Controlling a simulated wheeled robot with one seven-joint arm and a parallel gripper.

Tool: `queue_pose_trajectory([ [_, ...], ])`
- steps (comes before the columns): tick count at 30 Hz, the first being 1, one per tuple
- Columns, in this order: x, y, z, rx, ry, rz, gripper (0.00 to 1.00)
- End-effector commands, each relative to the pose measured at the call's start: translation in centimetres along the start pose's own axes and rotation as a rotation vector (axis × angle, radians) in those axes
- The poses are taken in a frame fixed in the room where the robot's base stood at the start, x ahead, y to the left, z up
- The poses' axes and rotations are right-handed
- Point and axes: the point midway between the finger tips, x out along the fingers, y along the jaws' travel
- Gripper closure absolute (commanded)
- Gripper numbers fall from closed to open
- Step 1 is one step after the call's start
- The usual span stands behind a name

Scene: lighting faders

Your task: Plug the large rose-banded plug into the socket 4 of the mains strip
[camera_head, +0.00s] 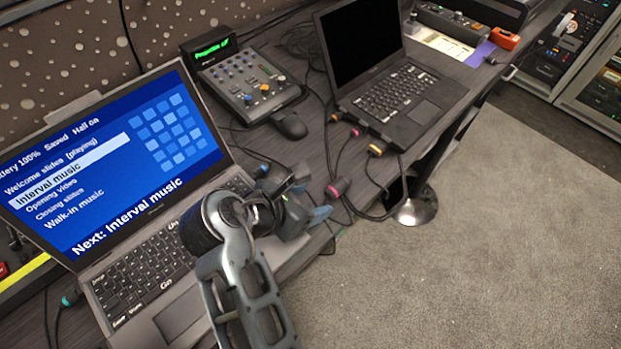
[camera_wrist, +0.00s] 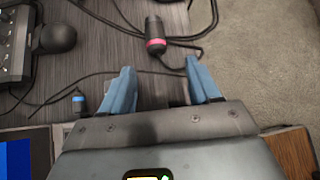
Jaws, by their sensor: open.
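The large rose-banded plug (camera_head: 338,187) lies on the dark desk near its front edge, its dark body and pink band visible. It also shows in the wrist view (camera_wrist: 155,36), ahead of my gripper, with its cable running off to the right. My gripper (camera_head: 312,200) is open and empty, just left of the plug in the head view. In the wrist view the two blue fingertips (camera_wrist: 160,68) are apart, with the plug beyond them, roughly in line with the gap. I cannot pick out the mains strip or its socket 4 for certain in either view.
A laptop with a blue screen (camera_head: 120,165) is at left, a black-screened laptop (camera_head: 390,85) at upper right. A fader console (camera_head: 247,85) and a mouse (camera_head: 290,125) stand between them. An orange-banded plug (camera_head: 376,150) and a blue-banded plug (camera_wrist: 78,103) are nearby. Loose cables cross the desk.

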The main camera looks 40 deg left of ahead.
Motion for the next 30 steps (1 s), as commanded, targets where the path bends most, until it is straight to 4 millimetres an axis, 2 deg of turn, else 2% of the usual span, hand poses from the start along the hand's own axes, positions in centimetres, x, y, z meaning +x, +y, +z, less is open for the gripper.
queue_pose_trajectory([
  [5, 0.3, 0.5, -0.1, -0.021, -0.003, -0.008, 0.38],
  [18, 5.2, 0.4, -0.3, -0.017, -0.003, -0.005, 0.38],
  [20, 5.5, 0.3, 0.3, -0.019, -0.002, -0.009, 0.38],
  [24, 7.0, 0.3, 0.3, -0.018, -0.002, -0.008, 0.38],
  [30, 8.3, 0.4, 0.3, -0.018, -0.003, -0.007, 0.38],
])
